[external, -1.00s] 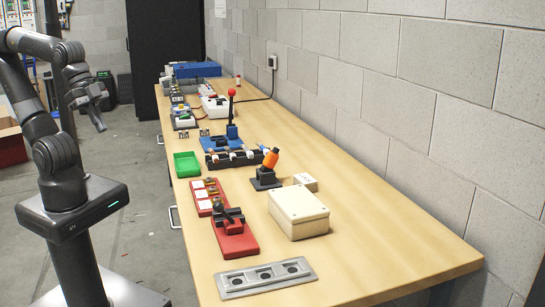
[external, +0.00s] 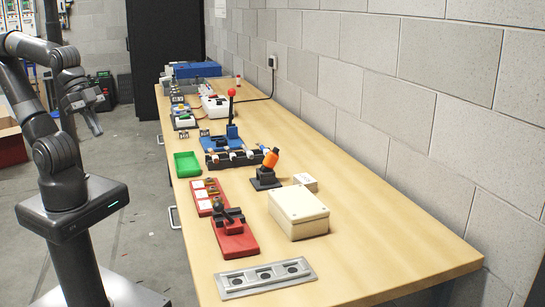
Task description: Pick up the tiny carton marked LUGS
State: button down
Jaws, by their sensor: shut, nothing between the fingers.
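A tiny whitish carton (external: 305,181) lies on the wooden bench, just behind a larger cream box (external: 298,212). It has some marking, but I cannot read whether it says LUGS. My gripper (external: 97,131) hangs in the air left of the bench, well away from the carton. It points down, is shut and holds nothing.
The bench (external: 365,255) runs along a block wall. An orange-topped black fixture (external: 267,170) stands left of the carton. A red vise (external: 234,238), green tray (external: 187,164) and red-knobbed lever (external: 232,120) are also there. The bench's right side is clear.

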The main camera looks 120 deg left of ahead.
jog(key=c, duration=2.2)
grip_release()
jog(key=shift+c, duration=0.7)
grip_release()
jog(key=w+a+r+n, duration=0.2)
jog(key=w+a, duration=0.1)
jog(key=w, duration=0.4)
jog(key=w+a+r+n, duration=0.1)
jog(key=w+a+r, duration=0.2)
jog(key=w, duration=0.4)
jog(key=n+g+y, duration=0.3)
jog(key=n, duration=0.4)
send_over(305, 178)
jog(key=s+d, duration=0.2)
jog(key=d, duration=0.2)
notch_tip(305, 178, down, 18)
jog(key=shift+y, duration=0.3)
jog(key=shift+s+a+x, duration=0.1)
jog(key=shift+x, duration=1.8)
jog(key=shift+s+a+x, duration=0.1)
jog(key=shift+a+x, duration=0.05)
jog(key=shift+x, duration=1.75)
jog(key=shift+s+a+x, duration=0.1)
jog(key=shift+x, duration=1.75)
